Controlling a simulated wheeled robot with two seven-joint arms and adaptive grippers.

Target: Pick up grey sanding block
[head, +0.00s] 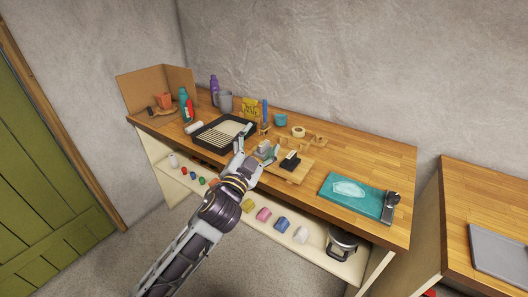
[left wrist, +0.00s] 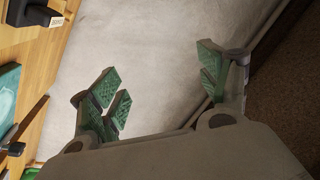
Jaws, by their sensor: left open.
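A small grey block (head: 264,148), which looks like the sanding block, sits on a wooden board on the workbench, just beyond my left gripper. A dark-topped block with a pale side (head: 290,160) sits to its right on the same board. My left gripper (head: 249,158) is open and empty, near the bench's front edge. In the left wrist view its green-padded fingers (left wrist: 160,82) are spread apart with only pale surface between them. A black block with a white label (left wrist: 30,13) shows at that view's top left corner. My right gripper is in neither view.
A black slatted tray (head: 222,133) lies left of the board, with bottles and a grey mug (head: 225,101) behind. A teal tray (head: 351,196) lies at the right. Several coloured items and a pot (head: 342,241) stand on the shelf below. The bench top (head: 365,160) is clear at back right.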

